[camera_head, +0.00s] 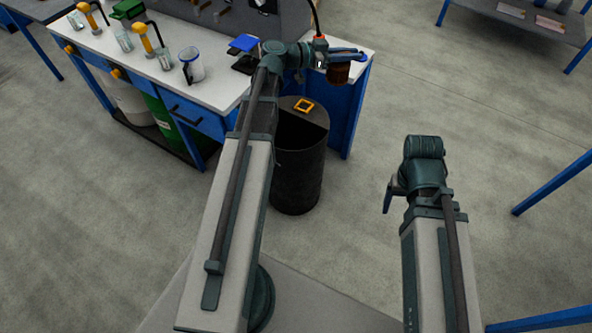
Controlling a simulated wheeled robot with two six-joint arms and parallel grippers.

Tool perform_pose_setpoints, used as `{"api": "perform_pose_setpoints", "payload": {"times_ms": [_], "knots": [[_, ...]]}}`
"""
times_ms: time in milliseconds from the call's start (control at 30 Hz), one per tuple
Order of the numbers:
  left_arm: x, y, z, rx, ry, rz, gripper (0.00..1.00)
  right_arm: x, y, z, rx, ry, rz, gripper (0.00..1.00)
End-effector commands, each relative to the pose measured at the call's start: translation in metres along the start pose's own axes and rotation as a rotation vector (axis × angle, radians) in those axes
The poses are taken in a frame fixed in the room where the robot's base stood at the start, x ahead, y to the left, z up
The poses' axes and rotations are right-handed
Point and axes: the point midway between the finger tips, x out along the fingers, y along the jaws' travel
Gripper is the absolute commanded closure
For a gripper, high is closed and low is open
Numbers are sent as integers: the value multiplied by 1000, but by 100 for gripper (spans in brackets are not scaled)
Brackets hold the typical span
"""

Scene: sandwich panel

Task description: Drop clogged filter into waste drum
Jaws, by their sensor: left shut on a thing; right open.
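A brown cylinder, which looks like the clogged filter (338,74), hangs from my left gripper (350,54). That gripper's blue fingers are shut on it. The black waste drum (297,175) stands on the floor in front of the bench. Its top is partly covered by a dark lid with an orange square handle (303,106), and the front part looks open and dark. The filter appears beyond and to the right of the drum's top, at the bench's right end. My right gripper (391,195) is open and empty over the floor at right, partly hidden by its wrist.
Another table (525,20) is at the back right. The floor between is clear.

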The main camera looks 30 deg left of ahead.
Motion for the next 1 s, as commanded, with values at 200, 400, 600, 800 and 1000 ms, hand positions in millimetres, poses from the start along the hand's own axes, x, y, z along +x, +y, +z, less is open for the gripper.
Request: {"api": "perform_pose_setpoints", "payload": {"times_ms": [200, 400, 600, 800, 1000], "knots": [[-14, -54, 93, -41, -9, -224, 100, 87, -8, -5, -1, 0, 2, 22], [-37, -100, 158, -74, -7, -425, 100, 148, -14, -9, -1, 0, 3, 22], [-65, -138, 213, -98, 4, -604, 100, 199, -18, -12, -2, 0, 4, 22], [-87, -160, 243, -110, 15, -721, 100, 228, -21, -13, -2, 0, 5, 22], [-96, -168, 252, -115, 20, -766, 100, 236, -22, -14, -2, 0, 5, 22]]}}
